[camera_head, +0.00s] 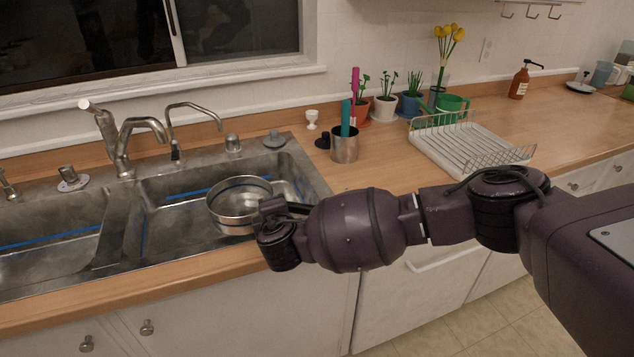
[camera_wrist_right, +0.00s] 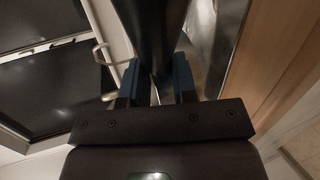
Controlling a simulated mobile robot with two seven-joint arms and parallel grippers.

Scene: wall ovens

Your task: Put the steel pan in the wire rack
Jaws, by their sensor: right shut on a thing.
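The steel pan (camera_head: 232,217) is a round, shiny, open vessel over the right sink basin, near its front right corner. I cannot tell whether it touches the sink. My right gripper (camera_head: 270,207) is at the pan's right side, partly hidden by its own wrist. In the right wrist view the gripper (camera_wrist_right: 157,88) has its blue-tipped fingers shut on a dark, long part, which looks like the pan's handle (camera_wrist_right: 152,35). The wire rack (camera_head: 452,158), a pale tray with wire ends, stands on the counter right of the sink. My left gripper is not in view.
A steel cup with utensils (camera_head: 344,147) stands between sink and rack. Several potted plants and a green mug (camera_head: 451,106) stand behind the rack. The faucet (camera_head: 125,145) rises behind the sink. A soap bottle (camera_head: 519,82) is farther right. The counter's front strip is clear.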

